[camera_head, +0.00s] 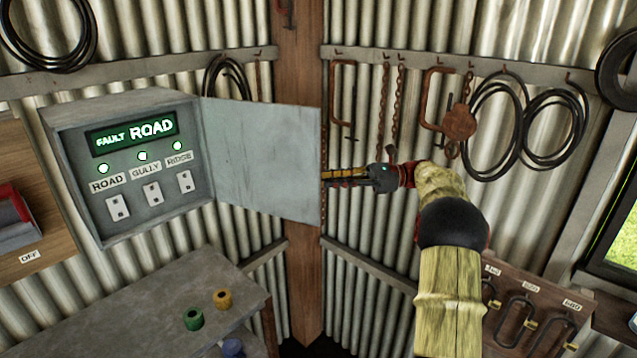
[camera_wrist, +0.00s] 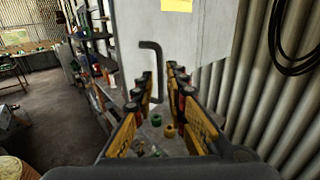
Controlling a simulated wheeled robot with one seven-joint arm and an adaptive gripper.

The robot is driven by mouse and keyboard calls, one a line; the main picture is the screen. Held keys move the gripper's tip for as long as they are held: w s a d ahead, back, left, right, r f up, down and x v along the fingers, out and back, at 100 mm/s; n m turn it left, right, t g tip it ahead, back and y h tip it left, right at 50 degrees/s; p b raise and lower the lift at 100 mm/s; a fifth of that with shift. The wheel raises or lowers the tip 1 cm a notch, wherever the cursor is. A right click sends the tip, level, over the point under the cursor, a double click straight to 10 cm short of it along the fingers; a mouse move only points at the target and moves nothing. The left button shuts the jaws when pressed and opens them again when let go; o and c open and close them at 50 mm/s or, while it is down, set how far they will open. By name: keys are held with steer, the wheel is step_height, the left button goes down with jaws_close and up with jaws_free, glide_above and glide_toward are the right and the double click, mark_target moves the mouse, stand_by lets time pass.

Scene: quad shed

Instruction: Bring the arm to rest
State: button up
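My gripper (camera_head: 328,178) is at the end of my raised arm, level with the right edge of the grey cabinet door (camera_head: 262,160). Its tips meet that edge in the head view, where the door may hide part of them. In the wrist view my gripper (camera_wrist: 161,76) has its two yellow-and-black fingers apart. A dark bent handle (camera_wrist: 151,47) on the door face (camera_wrist: 195,45) shows in line with the gap. I cannot tell whether the fingers touch it. Nothing is visibly gripped.
The open control box (camera_head: 130,165) reads "FAULT ROAD" with three lit green lamps. A bench (camera_head: 130,310) below holds green (camera_head: 193,319) and yellow (camera_head: 222,298) spools. Clamps, chains and cable coils (camera_head: 497,130) hang on the wall; a labelled rack (camera_head: 530,300) stands right of my arm.

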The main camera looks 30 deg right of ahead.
steer(key=shift+s+d, duration=0.3)
steer(key=shift+d, duration=0.35)
step_height(320, 180, down, 13)
steer(key=d+n+h, duration=0.1)
steer(key=n+h, duration=0.1)
steer(key=h, duration=0.2)
steer(key=s+a+f+n+g+h+b, duration=0.1)
steer(key=s+a+f+n+h+b, duration=0.5)
steer(key=s+a+f+n+b, duration=0.4)
steer(key=s+a+f+n+h+b, duration=0.6)
steer(key=s+a+f+n+b, duration=0.4)
steer(key=s+a+f+b, duration=1)
steer(key=s+f+b, duration=0.3)
steer(key=f+b, duration=0.1)
steer(key=b, duration=0.1)
steer(key=shift+a+n+g, duration=0.2)
steer(key=shift+n+g, duration=0.1)
steer(key=shift+g, duration=0.1)
